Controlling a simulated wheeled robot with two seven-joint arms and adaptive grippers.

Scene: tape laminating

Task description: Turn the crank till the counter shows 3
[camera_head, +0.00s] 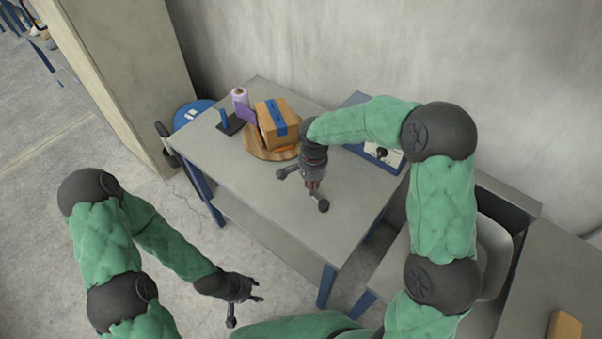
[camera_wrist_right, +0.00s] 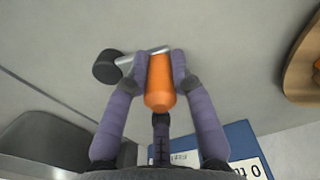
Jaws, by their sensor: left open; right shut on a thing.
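The crank has an orange handle (camera_wrist_right: 160,85), a silver arm and a black knob-like end (camera_wrist_right: 107,67), seen in the right wrist view. My right gripper (camera_wrist_right: 160,72) is shut on the orange handle, one finger on each side. In the head view my right gripper (camera_head: 303,190) is over the table's middle and mostly hides the crank. A blue-edged panel (camera_wrist_right: 242,142) at the bottom of the wrist view carries a white plate (camera_wrist_right: 250,168) with a large "0" and cut-off lettering. My left gripper (camera_head: 245,310) is open and empty, low in front of the table.
On the grey table (camera_head: 340,225), a cardboard box (camera_head: 270,112) with blue tape stands on a round wooden board (camera_head: 256,145). A purple roll (camera_head: 240,97) stands beside it. A blue-framed device (camera_head: 372,158) is behind my right arm. The table's front part is clear.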

